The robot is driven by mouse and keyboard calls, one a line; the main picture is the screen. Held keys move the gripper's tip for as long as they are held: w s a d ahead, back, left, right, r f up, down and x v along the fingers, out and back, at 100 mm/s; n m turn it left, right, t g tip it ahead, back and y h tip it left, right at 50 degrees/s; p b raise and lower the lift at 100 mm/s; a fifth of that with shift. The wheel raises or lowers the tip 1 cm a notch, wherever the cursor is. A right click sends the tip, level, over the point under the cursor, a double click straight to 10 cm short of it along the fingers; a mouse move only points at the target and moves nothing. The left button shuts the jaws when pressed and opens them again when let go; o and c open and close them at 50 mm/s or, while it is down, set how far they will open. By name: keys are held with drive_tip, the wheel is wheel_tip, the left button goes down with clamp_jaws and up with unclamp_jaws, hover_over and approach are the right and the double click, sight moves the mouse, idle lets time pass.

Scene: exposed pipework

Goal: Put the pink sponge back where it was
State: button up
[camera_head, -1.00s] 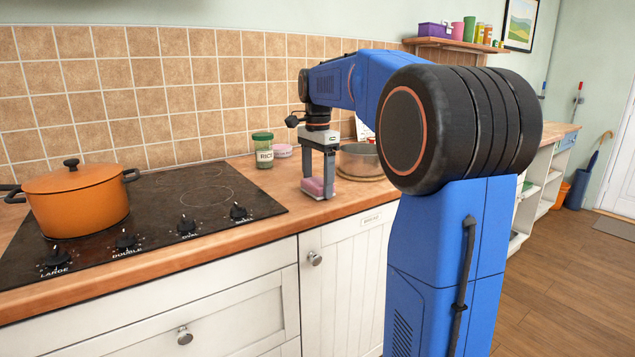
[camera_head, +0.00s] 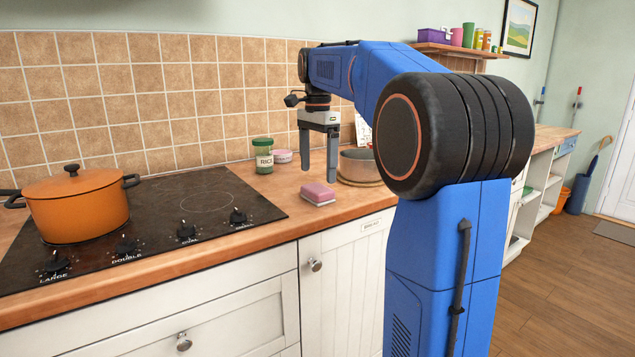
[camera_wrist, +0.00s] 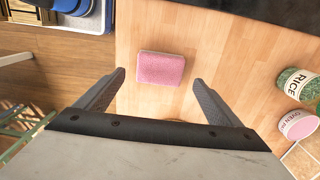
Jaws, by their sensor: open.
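The pink sponge (camera_head: 318,194) lies flat on the wooden counter, between the hob and the metal pot, near the front edge. It also shows in the wrist view (camera_wrist: 161,68), apart from the fingers and beyond their tips. My gripper (camera_head: 319,174) is open and empty above the sponge, pointing down. In the wrist view its two fingers (camera_wrist: 158,78) stand wide on either side, with bare counter between them and the sponge clear of both.
A black hob (camera_head: 165,213) with an orange pot (camera_head: 77,207) is at left. A green-lidded rice jar (camera_head: 263,156) and a pink-topped tub (camera_head: 283,156) stand behind the sponge. A metal pot (camera_head: 357,166) is close at right. Counter around the sponge is bare.

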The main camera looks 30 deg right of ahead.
sight(318, 188)
wheel_tip(318, 188, up, 6)
drive_tip(key=shift+f, duration=0.1)
drive_tip(key=s+a+f+n+t, duration=0.1)
drive_tip(key=s+a+f+n, duration=0.4)
drive_tip(key=s+f, duration=0.5)
drive_tip(key=s+a+f+n+t, duration=0.2)
drive_tip(key=s+a+f+n, duration=0.3)
drive_tip(key=s+f, duration=0.5)
drive_tip(key=s+a+f+n+t, duration=0.1)
drive_tip(key=s+a+f+n, duration=0.4)
drive_tip(key=s+f+n, duration=0.2)
drive_tip(key=s+f, duration=0.2)
drive_tip(key=s, duration=0.1)
drive_tip(key=shift+s+a+f+n+t, duration=0.15)
drive_tip(key=shift+a+f+n+t, duration=0.15)
drive_tip(key=shift+a+f+t, duration=0.1)
